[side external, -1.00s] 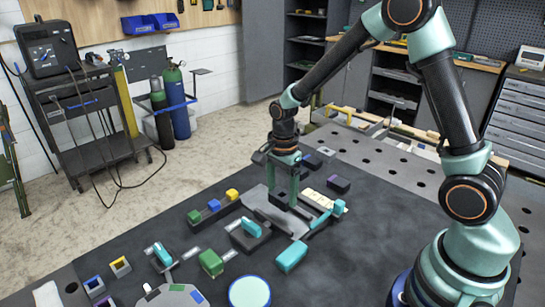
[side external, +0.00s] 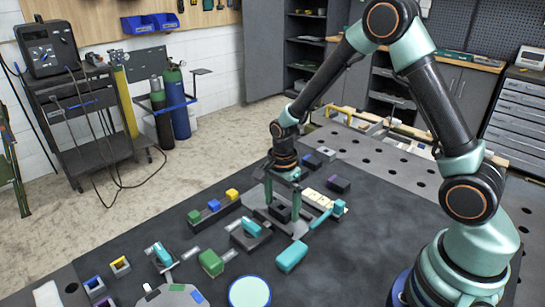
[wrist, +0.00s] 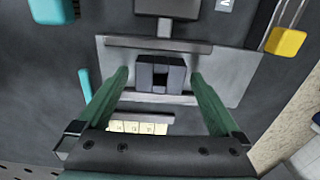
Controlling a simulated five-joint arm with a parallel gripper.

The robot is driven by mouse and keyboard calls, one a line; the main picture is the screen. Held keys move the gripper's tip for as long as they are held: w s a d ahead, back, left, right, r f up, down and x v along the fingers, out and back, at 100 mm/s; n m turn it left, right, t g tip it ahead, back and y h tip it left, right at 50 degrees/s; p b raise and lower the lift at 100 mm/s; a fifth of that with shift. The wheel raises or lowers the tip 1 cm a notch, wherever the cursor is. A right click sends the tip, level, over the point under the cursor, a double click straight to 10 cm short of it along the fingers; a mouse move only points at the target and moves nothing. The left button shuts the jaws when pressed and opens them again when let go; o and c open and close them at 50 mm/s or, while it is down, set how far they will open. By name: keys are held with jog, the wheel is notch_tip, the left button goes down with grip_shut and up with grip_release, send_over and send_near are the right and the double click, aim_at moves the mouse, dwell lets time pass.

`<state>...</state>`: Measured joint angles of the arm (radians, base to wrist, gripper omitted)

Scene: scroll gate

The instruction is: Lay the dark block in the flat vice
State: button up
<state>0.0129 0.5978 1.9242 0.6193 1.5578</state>
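The dark block (wrist: 162,74) sits on a light grey plate (wrist: 222,75) and shows a darker middle between greyer sides. In the side view it appears as a small dark shape (side external: 281,211) low between my fingers. My gripper (side external: 283,203) is open, with one green finger on each side of it. In the wrist view the fingers (wrist: 160,78) are spread, with visible gaps to the block. I cannot tell surely which fixture is the flat vice. A low dark base (side external: 238,240) with a teal piece on top stands just in front of the plate.
A row of cream tiles (side external: 316,199) and a teal handle (side external: 321,219) lie right of the plate. A holder with green, blue and yellow cubes (side external: 232,194) is at its left. A teal block (side external: 291,256) and a green block (side external: 211,263) stand in front. The mat's right front is clear.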

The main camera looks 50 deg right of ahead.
jog(key=shift+r, duration=0.15)
notch_tip(320, 180, up, 12)
jog(key=s+r+n+t, duration=0.5)
jog(key=s+r+n, duration=0.6)
jog(key=n, duration=0.7)
jog(key=shift+s+a+t, duration=0.25)
jog(key=shift+t, duration=0.05)
dwell(0.6)
